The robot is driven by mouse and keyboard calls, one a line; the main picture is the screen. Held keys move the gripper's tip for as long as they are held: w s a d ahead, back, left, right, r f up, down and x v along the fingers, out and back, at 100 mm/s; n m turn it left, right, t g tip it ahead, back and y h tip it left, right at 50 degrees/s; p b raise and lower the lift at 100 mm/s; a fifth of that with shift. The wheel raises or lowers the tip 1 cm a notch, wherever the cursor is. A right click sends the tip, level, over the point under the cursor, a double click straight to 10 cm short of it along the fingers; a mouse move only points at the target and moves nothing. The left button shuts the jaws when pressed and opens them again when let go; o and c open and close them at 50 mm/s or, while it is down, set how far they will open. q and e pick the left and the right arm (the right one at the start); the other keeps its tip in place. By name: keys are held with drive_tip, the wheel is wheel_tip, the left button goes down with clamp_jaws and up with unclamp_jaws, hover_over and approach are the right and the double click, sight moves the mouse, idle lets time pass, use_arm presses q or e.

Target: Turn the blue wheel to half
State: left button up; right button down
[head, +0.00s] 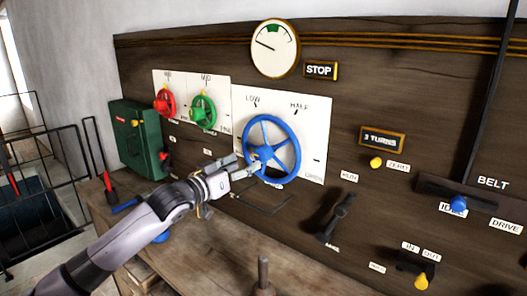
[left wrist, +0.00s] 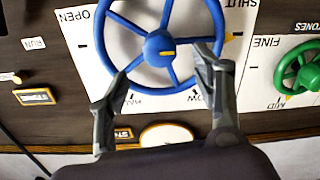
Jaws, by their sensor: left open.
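The blue wheel (head: 297,150) is a spoked handwheel on a white plate (head: 318,120) on the dark wooden wall. LOW and HALF show above it and OPEN at its lower right in the head view. My left gripper (head: 250,165) is at the wheel's lower left, in front of it. In the left wrist view, which is upside down, the wheel (left wrist: 160,48) lies between the two spread fingers of the left gripper (left wrist: 163,67). The fingers overlap the rim; I cannot tell whether they touch it. A yellow mark shows beside the rim near SHUT. My right gripper is not in view.
Red (head: 164,103) and green (head: 203,111) handwheels sit left of the blue one. A black lever (head: 338,218) is at lower right. A wooden bench (head: 222,262) runs below, with a green box (head: 138,140) at left.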

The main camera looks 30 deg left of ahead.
sight(259, 155)
use_arm(q)
drive_tip(key=w, duration=0.1)
drive_tip(key=w+p, duration=0.1)
drive_tip(key=shift+w+r, duration=0.25)
drive_tip(key=shift+w, duration=0.1)
drive_tip(key=w, duration=0.1)
drive_tip(key=w+p, duration=0.1)
drive_tip(key=w, duration=0.3)
drive_tip(key=shift+w+d+f, duration=0.1)
drive_tip(key=shift+d, duration=0.15)
drive_tip(key=shift+w+d+f+p, duration=0.15)
drive_tip(key=shift+w+p, duration=0.3)
drive_tip(key=shift+w, duration=0.45)
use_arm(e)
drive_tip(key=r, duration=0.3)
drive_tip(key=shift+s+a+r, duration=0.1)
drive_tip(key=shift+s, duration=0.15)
use_arm(q)
drive_tip(key=shift+c, duration=0.4)
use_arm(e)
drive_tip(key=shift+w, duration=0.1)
use_arm(q)
drive_tip(key=shift+c, duration=0.6)
drive_tip(key=c, duration=1)
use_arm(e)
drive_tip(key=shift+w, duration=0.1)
